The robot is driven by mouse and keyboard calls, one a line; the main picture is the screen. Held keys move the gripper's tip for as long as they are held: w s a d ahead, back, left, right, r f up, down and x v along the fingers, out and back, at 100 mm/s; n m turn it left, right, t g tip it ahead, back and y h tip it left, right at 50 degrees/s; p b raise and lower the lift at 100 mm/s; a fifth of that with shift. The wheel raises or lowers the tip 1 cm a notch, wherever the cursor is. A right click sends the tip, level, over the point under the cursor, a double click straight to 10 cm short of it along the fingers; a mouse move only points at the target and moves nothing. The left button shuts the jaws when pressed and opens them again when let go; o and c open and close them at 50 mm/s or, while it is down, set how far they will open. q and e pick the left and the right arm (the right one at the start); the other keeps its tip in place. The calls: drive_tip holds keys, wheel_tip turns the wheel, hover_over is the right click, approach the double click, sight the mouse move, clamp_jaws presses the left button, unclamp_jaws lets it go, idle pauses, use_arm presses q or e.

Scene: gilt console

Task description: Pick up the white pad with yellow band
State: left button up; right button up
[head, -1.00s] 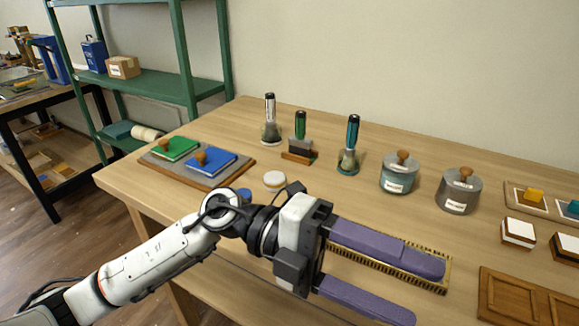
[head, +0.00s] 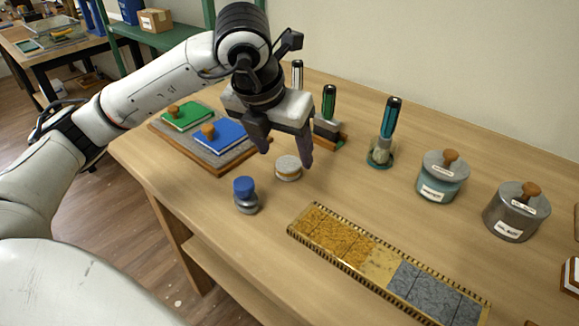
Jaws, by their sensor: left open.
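The white pad with yellow band (head: 288,167) is a small round disc lying on the wooden table (head: 240,255), left of centre. My left gripper (head: 284,158) points down over it, open. One purple finger is to the pad's left and the other to its right. The fingers look close around the pad; I cannot tell whether they touch it or how high their tips are. Most of the pad shows between the fingers. My right gripper is not in view.
A blue-topped jar (head: 246,195) stands just in front left of the pad. A tray (head: 222,168) with green and blue blocks lies to the left. A gold-and-grey panel (head: 385,262) lies in front right.

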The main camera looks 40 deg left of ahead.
sight(287, 163)
use_arm(q)
drive_tip(key=shift+a+x, duration=0.2)
drive_tip(key=shift+x, duration=1.15)
drive_tip(key=shift+a+x, duration=0.15)
drive_tip(key=shift+x, duration=1.2)
drive_tip(key=shift+w+r, duration=0.1)
drive_tip(key=c, duration=1.1)
wheel_tip(287, 163, up, 10)
drive_tip(key=shift+p, duration=0.35)
drive_tip(key=shift+c, duration=0.2)
drive_tip(key=o, duration=0.5)
drive_tip(key=shift+c, duration=0.2)
drive_tip(key=c, duration=0.4)
